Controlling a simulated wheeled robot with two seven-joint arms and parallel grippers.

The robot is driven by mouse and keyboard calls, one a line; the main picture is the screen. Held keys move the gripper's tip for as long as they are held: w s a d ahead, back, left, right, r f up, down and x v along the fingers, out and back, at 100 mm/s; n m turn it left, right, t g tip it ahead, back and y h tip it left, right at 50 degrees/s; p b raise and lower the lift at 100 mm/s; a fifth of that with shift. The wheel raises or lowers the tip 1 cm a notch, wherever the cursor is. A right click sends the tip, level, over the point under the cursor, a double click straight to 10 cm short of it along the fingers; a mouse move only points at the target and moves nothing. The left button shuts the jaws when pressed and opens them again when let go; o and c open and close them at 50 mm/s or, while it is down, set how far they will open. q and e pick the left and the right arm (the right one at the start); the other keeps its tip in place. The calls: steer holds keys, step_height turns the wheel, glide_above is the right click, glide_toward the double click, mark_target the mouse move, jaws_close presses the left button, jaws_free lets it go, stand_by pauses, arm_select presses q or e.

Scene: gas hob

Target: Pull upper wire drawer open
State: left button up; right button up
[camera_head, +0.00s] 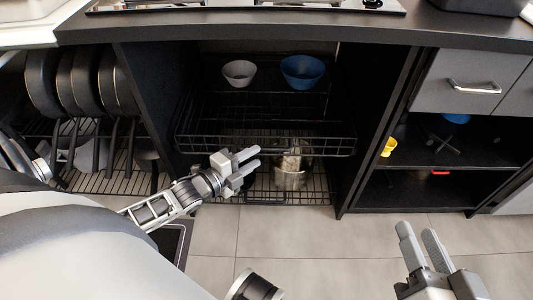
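The upper wire drawer (318,143) is a black wire basket in the open middle bay of the cabinet. A grey bowl (239,73) and a blue bowl (302,72) stand towards its back. My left gripper (259,158) is in front of the bay, just below the drawer's front rim in the picture, with its fingers pointing right. Its fingers look a little apart with nothing between them. I cannot tell whether it touches the wire. My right gripper (418,230) is low at the right, over the floor, with its fingers apart and empty.
A lower wire drawer (318,190) holds a metallic jar (291,172). Pans (85,80) hang in the left bay. Right are open shelves (440,190) and a grey drawer with a handle (474,87). The countertop (300,27) overhangs above. Tiled floor in front is clear.

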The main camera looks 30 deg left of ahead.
mark_target(266, 150)
arm_select(q)
steer(key=b+x, duration=0.1)
steer(key=x, duration=0.4)
steer(key=shift+w+f+b, duration=0.1)
steer(key=shift+w+b, duration=0.2)
jaws_close()
arm_select(e)
steer(key=shift+a+r+m+t+y, duration=0.3)
steer(key=shift+r+y, duration=0.1)
steer(key=shift+r, duration=0.15)
